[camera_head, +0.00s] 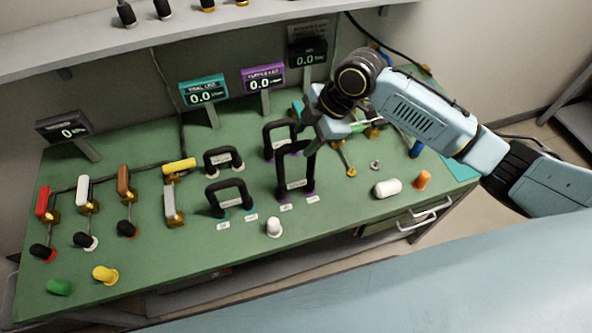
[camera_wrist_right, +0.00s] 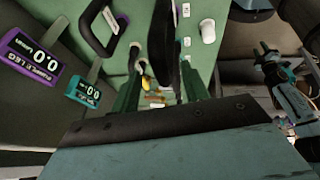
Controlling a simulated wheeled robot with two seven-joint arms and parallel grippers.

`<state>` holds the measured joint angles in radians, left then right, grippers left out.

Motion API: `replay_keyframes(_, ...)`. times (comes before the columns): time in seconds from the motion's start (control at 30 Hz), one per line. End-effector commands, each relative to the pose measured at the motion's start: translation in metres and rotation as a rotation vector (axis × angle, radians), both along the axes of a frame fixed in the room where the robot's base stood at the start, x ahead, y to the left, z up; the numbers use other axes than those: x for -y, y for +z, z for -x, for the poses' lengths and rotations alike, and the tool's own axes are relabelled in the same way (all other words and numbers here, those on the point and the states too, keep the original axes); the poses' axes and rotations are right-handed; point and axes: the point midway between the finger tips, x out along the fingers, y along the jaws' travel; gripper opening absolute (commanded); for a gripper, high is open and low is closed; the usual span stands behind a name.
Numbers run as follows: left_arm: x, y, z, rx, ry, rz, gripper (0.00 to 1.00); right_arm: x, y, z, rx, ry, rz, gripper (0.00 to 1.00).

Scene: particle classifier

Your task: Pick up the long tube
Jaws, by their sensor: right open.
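The long tube is a tall black U-shaped loop (camera_head: 311,168) standing upright on the green bench, with purple at its feet. Another black loop stands just behind it, and two shorter loops (camera_head: 230,190) stand to its left. My right gripper (camera_head: 313,138) is at the top of the tall loop. In the right wrist view its two fingers (camera_wrist_right: 163,95) are open, with the black loop (camera_wrist_right: 165,45) running in between them. I cannot tell whether they touch it. What appears to be part of my left arm shows at the right of the wrist view; its jaws are unclear.
Display boxes (camera_head: 204,91) stand along the back of the bench under a shelf (camera_head: 150,40). Levers with coloured handles (camera_head: 83,191) fill the left. A white peg (camera_head: 273,227), a white cylinder (camera_head: 387,188) and an orange peg (camera_head: 423,180) stand near the front. The front middle is mostly clear.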

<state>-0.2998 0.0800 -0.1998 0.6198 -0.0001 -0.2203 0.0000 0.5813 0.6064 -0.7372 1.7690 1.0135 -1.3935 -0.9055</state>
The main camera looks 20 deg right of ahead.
Motion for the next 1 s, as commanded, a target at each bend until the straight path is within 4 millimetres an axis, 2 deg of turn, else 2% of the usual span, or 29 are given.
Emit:
replay_keyframes(0.23,0.000,0.005,0.000,0.001,0.000,0.000,0.36,-0.014,-0.032,-0.005,-0.002,0.000,0.000,0.45)
replay_keyframes(0.53,0.000,0.005,-0.001,0.001,0.000,0.000,0.36,-0.015,-0.036,-0.006,0.000,0.001,0.002,0.44)
replay_keyframes(0.87,0.000,0.005,-0.001,0.001,0.000,0.000,0.36,-0.015,-0.036,-0.006,0.000,0.000,0.001,0.01)
replay_keyframes(1.0,0.000,0.005,-0.001,0.001,0.000,0.000,0.36,-0.015,-0.035,-0.006,0.001,-0.001,0.001,0.00)
